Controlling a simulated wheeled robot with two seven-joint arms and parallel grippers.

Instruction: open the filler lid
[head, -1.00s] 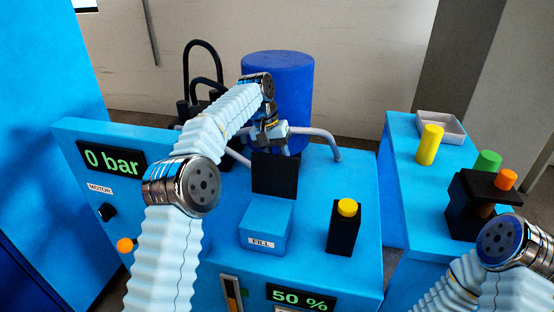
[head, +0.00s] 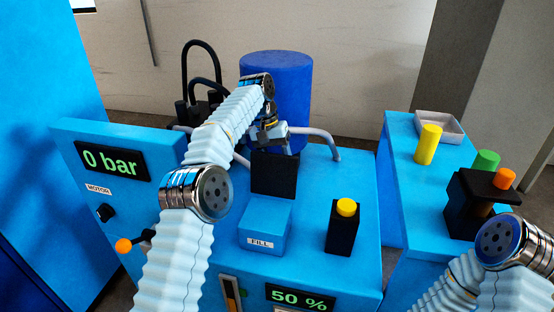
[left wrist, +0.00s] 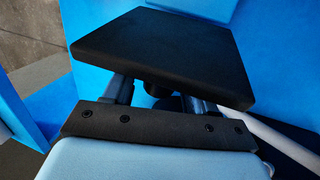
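The filler lid, a black square plate (head: 274,174), stands upright at the back edge of the blue box labelled FILL (head: 262,240). My left gripper (head: 274,139) is behind the lid, its lower part hidden by it. In the left wrist view the black plate (left wrist: 165,50) lies across the front of the gripper. The two fingers (left wrist: 160,98) are set apart there, and their tips are hidden by the plate. I cannot tell whether they touch it. My right arm shows at the lower right, but its gripper is out of the picture.
A black post with a yellow button (head: 346,208) stands right of the FILL box. A large blue drum (head: 277,75) and black hoses (head: 198,65) are behind the console.

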